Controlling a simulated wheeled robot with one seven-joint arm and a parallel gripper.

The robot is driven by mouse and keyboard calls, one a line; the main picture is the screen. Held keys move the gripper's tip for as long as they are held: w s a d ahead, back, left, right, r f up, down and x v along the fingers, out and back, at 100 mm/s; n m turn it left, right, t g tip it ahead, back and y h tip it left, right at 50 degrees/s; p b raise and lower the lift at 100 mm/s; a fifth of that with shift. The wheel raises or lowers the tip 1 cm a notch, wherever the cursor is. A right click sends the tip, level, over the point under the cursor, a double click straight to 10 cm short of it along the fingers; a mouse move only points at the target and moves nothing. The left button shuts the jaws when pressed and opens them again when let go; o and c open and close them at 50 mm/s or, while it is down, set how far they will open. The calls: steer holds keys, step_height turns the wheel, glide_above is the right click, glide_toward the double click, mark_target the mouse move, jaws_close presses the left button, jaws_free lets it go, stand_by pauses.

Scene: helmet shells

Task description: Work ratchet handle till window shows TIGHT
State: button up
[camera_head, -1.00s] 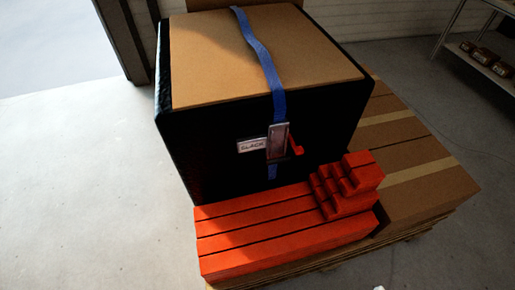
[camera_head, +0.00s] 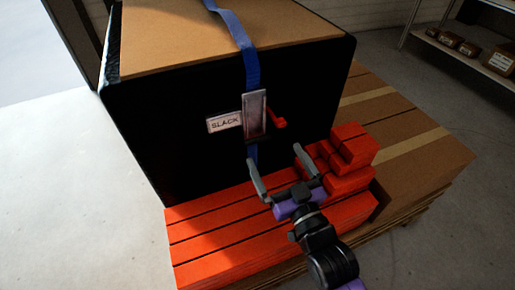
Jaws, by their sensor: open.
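The ratchet (camera_head: 255,115) is a grey metal piece on the front of the black crate, on a blue strap (camera_head: 238,35). A small red piece (camera_head: 277,117) sticks out at its right side; I cannot tell whether it is the handle or a release. The window (camera_head: 225,122) at its left reads SLACK. My gripper (camera_head: 281,172) is open and empty, below and in front of the ratchet, apart from it as far as I can tell. Its fingers point up toward the crate, and the left finger is close to the strap's lower end.
The black crate (camera_head: 175,140) has a brown top. Red slatted blocks (camera_head: 200,235) lie in front of it, with a red stepped stack (camera_head: 352,145) at right, close to my gripper. Brown boxes (camera_head: 415,150) are further right. A shelf (camera_head: 460,50) stands at the back right.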

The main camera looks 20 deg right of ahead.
mark_target(259, 141)
steer(key=shift+g, duration=0.7)
steer(key=w+f, duration=0.1)
steer(key=w, duration=0.3)
steer(key=w+f+b, duration=0.1)
steer(key=w+f, duration=0.1)
steer(key=w, duration=0.2)
steer(key=w+f, duration=0.1)
steer(key=w, duration=0.3)
steer(key=shift+w+f, duration=0.1)
steer(key=shift+f, duration=0.15)
steer(key=c, duration=1.8)
steer(key=shift+r, duration=0.1)
